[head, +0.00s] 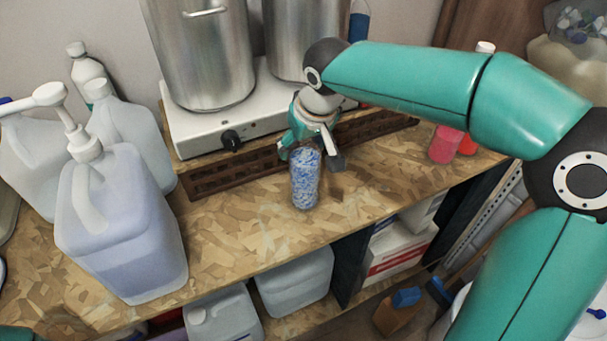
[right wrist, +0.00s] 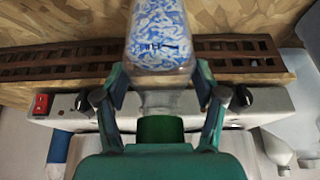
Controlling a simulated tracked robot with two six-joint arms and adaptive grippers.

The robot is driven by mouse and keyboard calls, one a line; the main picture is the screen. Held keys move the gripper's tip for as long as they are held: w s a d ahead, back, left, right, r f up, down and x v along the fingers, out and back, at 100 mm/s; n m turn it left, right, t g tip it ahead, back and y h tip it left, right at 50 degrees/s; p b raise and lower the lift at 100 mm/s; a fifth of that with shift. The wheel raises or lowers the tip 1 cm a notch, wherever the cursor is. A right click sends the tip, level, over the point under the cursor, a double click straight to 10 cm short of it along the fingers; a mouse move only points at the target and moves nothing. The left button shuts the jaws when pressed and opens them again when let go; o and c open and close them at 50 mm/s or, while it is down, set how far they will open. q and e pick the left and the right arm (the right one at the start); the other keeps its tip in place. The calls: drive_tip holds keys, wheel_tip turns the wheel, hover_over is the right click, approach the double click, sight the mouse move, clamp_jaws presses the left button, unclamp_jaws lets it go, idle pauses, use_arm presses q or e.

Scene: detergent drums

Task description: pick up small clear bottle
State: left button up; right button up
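The small clear bottle (head: 305,180) is upright over the front half of the wooden worktop, with a blue-and-white patterned filling. In the right wrist view the bottle (right wrist: 160,40) lies between the fingers, its green cap (right wrist: 161,128) toward my palm. My right gripper (head: 311,157) comes down over its top. In the right wrist view the fingertips (right wrist: 161,78) meet its sides at the shoulder, with no clear gap. I cannot tell whether its base touches the worktop. My left gripper is not in view.
A large pump jug (head: 120,225) and other jugs stand at the left. A white hotplate (head: 240,125) with steel pots (head: 205,50) is behind, with a brown slatted rack (head: 235,172) before it. Red containers (head: 445,145) stand at the right. The worktop front is clear.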

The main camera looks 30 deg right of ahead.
clamp_jaws()
drive_tip(key=shift+r, duration=0.1)
drive_tip(key=shift+r, duration=0.8)
wheel_tip(320, 180, up, 18)
drive_tip(key=p, duration=0.2)
drive_tip(key=shift+r+p, duration=0.15)
drive_tip(key=shift+p, duration=0.25)
